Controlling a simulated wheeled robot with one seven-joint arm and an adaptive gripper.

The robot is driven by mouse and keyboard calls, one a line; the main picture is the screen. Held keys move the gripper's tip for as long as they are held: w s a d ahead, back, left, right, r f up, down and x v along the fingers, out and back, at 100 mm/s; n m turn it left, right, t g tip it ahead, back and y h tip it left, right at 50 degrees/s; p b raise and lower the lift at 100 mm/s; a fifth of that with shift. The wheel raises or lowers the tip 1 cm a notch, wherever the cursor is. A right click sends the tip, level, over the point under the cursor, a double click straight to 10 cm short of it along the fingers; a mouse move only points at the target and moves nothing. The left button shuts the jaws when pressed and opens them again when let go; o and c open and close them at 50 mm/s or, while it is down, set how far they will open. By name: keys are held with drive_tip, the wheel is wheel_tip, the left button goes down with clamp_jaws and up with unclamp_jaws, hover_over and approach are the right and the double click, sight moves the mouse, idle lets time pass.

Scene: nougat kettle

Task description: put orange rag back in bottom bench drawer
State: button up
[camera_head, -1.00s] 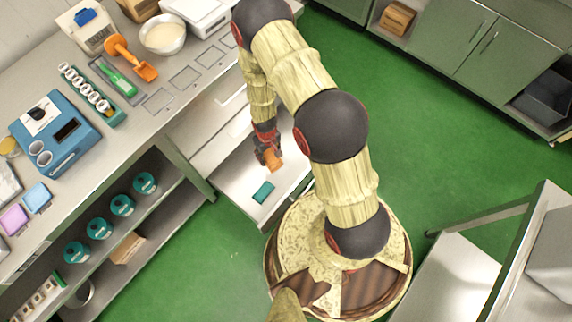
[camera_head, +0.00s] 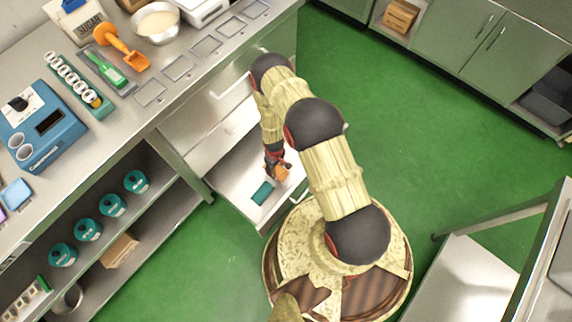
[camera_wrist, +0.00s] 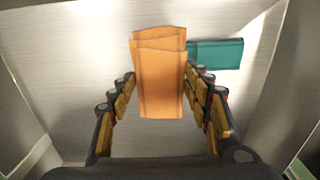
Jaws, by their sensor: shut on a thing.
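The orange rag (camera_wrist: 160,85) is a folded block between the fingers of my gripper (camera_wrist: 160,90) in the wrist view. My gripper is shut on it. In the head view the orange rag (camera_head: 282,173) shows at the end of my gripper (camera_head: 278,163), over the open bottom bench drawer (camera_head: 238,193). Below it the drawer's bare metal floor shows in the wrist view. A teal folded cloth (camera_head: 262,193) lies in the drawer, and it appears just right of the rag in the wrist view (camera_wrist: 218,54). Whether the rag touches the drawer floor is hard to tell.
The bench top (camera_head: 150,120) holds a blue machine (camera_head: 40,125), an orange scoop (camera_head: 122,46) and a bowl (camera_head: 156,22). A shelf with teal canisters (camera_head: 112,205) is left of the drawer. Green floor is free to the right.

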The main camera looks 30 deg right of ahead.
drive_tip(key=w+d+f+b, duration=0.1)
drive_tip(key=d+f, duration=0.1)
drive_tip(key=w+d+f+b, duration=0.1)
drive_tip(key=w+d+f, duration=0.1)
drive_tip(key=d, duration=0.1)
drive_tip(key=w+d+f+b, duration=0.1)
drive_tip(key=d+f+b, duration=0.1)
drive_tip(key=f, duration=0.1)
drive_tip(key=shift+w+d+f, duration=0.1)
drive_tip(key=shift+w+d, duration=0.1)
drive_tip(key=shift+w+d+f+b, duration=0.15)
drive_tip(key=shift+f+b, duration=0.25)
drive_tip(key=shift+f, duration=0.5)
drive_tip(key=shift+d+f+b, duration=0.1)
drive_tip(key=shift+f+b, duration=0.3)
drive_tip(key=shift+f, duration=0.5)
drive_tip(key=shift+f, duration=0.15)
drive_tip(key=o, duration=1.1)
